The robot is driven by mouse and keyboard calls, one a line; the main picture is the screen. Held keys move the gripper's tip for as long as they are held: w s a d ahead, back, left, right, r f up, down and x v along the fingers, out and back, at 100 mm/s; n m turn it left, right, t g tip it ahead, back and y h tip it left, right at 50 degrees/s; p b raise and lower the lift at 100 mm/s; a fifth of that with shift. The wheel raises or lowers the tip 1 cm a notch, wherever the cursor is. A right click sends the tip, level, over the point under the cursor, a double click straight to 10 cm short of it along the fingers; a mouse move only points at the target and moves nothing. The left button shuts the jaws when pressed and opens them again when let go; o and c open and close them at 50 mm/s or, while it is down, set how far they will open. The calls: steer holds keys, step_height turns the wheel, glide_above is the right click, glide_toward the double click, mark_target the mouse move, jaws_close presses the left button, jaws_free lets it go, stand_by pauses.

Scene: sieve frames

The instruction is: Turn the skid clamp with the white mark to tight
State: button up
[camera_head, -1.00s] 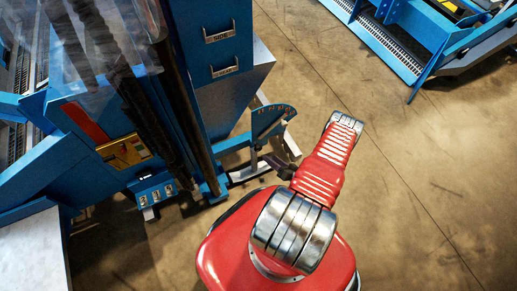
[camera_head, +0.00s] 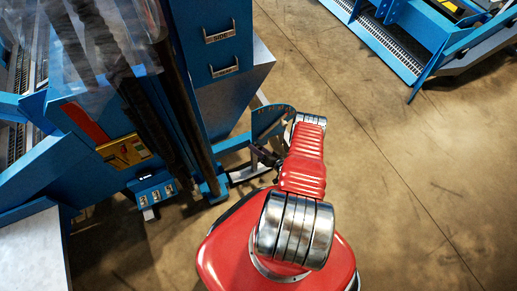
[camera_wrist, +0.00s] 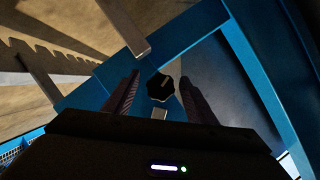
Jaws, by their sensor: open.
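A black, many-sided knob (camera_wrist: 161,87) sits on a blue frame in the wrist view, between the fingertips of my gripper (camera_wrist: 159,79). The two dark fingers are spread apart, one on each side of the knob, with gaps visible. I cannot tell how far the knob lies beyond the tips. A small pale grey patch (camera_wrist: 159,113) shows just below the knob. I cannot tell whether it is the white mark or a separate part. In the head view my red arm covers much of that area, and no clamp can be made out clearly.
A blue machine (camera_head: 215,110) with drawer handles stands at the left in the head view. A blue curved plate (camera_head: 268,119) juts from it beside my arm. Blue frame bars (camera_wrist: 240,60) surround the knob in the wrist view. Open concrete floor (camera_head: 430,170) lies to the right.

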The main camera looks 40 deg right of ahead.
steer(key=shift+w, duration=0.1)
steer(key=c, duration=1)
